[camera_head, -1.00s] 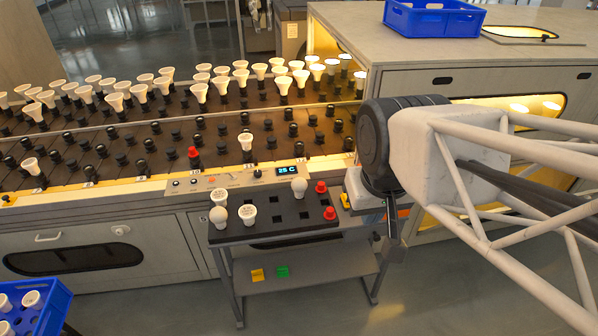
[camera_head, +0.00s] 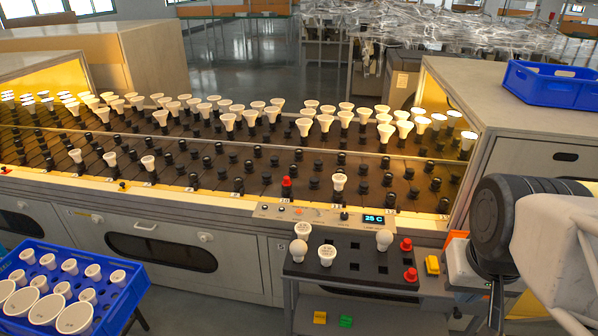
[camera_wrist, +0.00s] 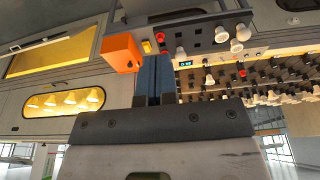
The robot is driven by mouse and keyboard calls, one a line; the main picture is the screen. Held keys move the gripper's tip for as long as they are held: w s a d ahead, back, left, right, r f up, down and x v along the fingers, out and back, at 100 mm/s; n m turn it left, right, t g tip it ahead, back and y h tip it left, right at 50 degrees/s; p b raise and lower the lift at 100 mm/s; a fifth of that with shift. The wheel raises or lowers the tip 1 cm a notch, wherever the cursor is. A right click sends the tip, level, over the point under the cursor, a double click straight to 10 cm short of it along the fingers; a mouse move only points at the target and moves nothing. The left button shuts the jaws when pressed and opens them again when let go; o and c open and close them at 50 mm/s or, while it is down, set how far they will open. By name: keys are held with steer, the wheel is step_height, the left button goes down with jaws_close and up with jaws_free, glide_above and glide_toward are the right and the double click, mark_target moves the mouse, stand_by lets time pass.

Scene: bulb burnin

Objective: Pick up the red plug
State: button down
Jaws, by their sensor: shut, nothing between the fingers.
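Three red plugs show in the head view. One red plug (camera_head: 406,244) and another red plug (camera_head: 411,275) stand at the right end of the black tray (camera_head: 345,282). A third red plug (camera_head: 287,186) sits in the front part of the socket bed. My gripper (camera_head: 496,312) hangs at the lower right of the head view, to the right of the tray and apart from the plugs. In the wrist view my gripper (camera_wrist: 154,65) has its blue-grey fingers together with nothing between them. Small red plugs (camera_wrist: 160,37) show beyond the fingers there.
White bulbs (camera_head: 327,255) share the tray. An orange box (camera_wrist: 120,52) and a yellow block (camera_head: 432,265) lie between tray and gripper. The socket bed holds many bulbs behind a panel (camera_head: 320,214). A blue crate of bulbs (camera_head: 110,310) stands lower left.

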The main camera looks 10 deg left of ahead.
steer(key=c, duration=0.8)
jaws_free()
